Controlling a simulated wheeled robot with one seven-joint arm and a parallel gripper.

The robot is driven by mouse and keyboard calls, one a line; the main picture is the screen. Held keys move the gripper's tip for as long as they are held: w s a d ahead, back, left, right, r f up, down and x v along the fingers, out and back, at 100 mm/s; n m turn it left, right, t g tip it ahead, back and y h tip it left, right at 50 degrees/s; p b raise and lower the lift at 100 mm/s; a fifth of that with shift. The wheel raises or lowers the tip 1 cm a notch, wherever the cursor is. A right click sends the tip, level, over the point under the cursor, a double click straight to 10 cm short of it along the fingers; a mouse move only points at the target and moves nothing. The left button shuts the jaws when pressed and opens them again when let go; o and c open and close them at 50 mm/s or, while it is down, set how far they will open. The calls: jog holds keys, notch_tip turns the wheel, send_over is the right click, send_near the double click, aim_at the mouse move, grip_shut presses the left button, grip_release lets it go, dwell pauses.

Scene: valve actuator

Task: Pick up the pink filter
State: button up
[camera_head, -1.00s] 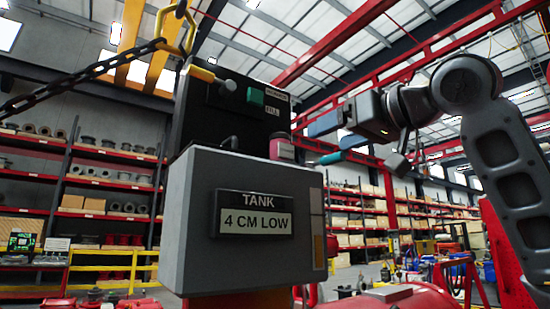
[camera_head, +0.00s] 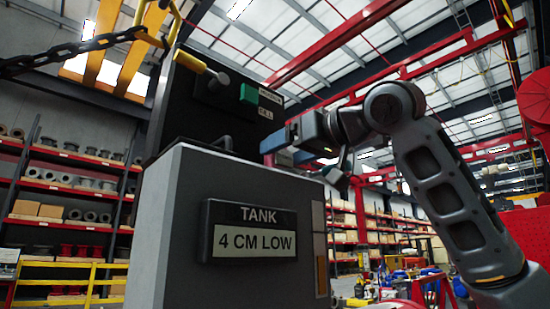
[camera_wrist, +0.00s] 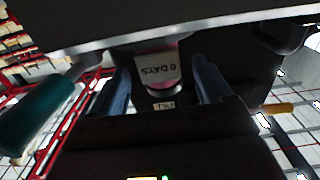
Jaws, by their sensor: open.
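The pink filter (camera_wrist: 172,52) is in the upper middle of the wrist view, with a pale "0 DAYS" label on it. Much of it is hidden by the label and the grey box. My gripper (camera_wrist: 162,82) is open, with one blue finger on each side of the filter. I cannot tell whether the fingers touch it. In the head view, my gripper (camera_head: 282,142) is just above the top of the grey tank box (camera_head: 160,225). Only a small pink bit of the filter (camera_head: 269,159) shows there below the fingers.
A dark handle (camera_head: 217,143) rises from the box top. A chain (camera_head: 75,48) hangs at upper left.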

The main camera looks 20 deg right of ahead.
aim_at(284, 152)
jog(key=shift+p+x, duration=0.4)
jog(key=shift+x, duration=1.45)
jog(key=shift+c, duration=0.4)
jog(key=c, duration=1)
jog(key=shift+r, duration=0.1)
